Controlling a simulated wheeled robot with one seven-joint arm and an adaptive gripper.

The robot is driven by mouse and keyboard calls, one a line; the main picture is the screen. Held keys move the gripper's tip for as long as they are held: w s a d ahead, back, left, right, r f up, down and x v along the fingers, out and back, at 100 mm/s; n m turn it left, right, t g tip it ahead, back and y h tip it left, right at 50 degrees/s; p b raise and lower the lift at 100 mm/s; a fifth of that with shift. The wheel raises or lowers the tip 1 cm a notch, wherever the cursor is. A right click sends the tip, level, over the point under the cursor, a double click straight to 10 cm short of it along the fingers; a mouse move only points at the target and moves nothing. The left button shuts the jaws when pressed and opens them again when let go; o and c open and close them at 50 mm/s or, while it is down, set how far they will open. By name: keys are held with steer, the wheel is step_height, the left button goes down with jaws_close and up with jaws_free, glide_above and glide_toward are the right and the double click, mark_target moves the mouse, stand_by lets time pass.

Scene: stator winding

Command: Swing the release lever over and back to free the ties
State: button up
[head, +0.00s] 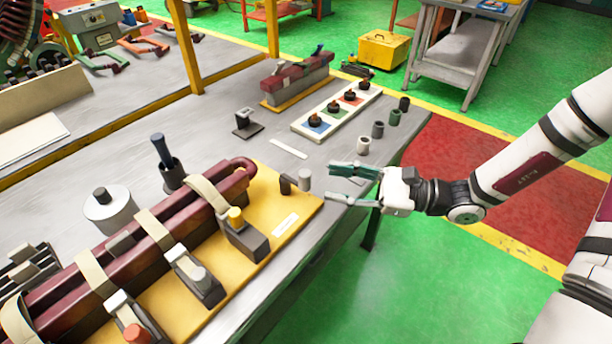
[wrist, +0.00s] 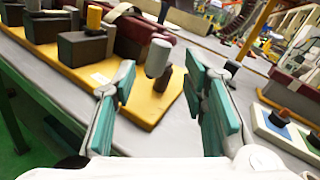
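A short grey cylinder knob (head: 304,180) beside a dark post (head: 285,184) stands at the near right end of the yellow board (head: 300,211); it looks like the release lever. In the wrist view the grey knob (wrist: 158,58) appears between my fingertips, beyond them. My gripper (head: 331,182) is open and empty, just right of the knob, pointing at it. I cannot tell any contact. Cream ties (head: 207,193) wrap over the maroon coil bar (head: 150,232) on the board. Dark blocks with yellow, grey and orange tops (head: 236,216) stand along its front.
A white tray (head: 301,127) with coloured squares and several small cups (head: 363,145) lie behind my gripper. A grey spool (head: 108,212) and a dark cup with a blue-handled tool (head: 172,176) stand behind the bar. The table's front edge runs below my gripper.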

mark_target(305, 178)
steer(key=a, duration=0.2)
steer(key=w+a, duration=0.1)
steer(key=a, duration=0.4)
steer(key=shift+w, duration=0.15)
steer(key=shift+c, duration=0.6)
jaws_close()
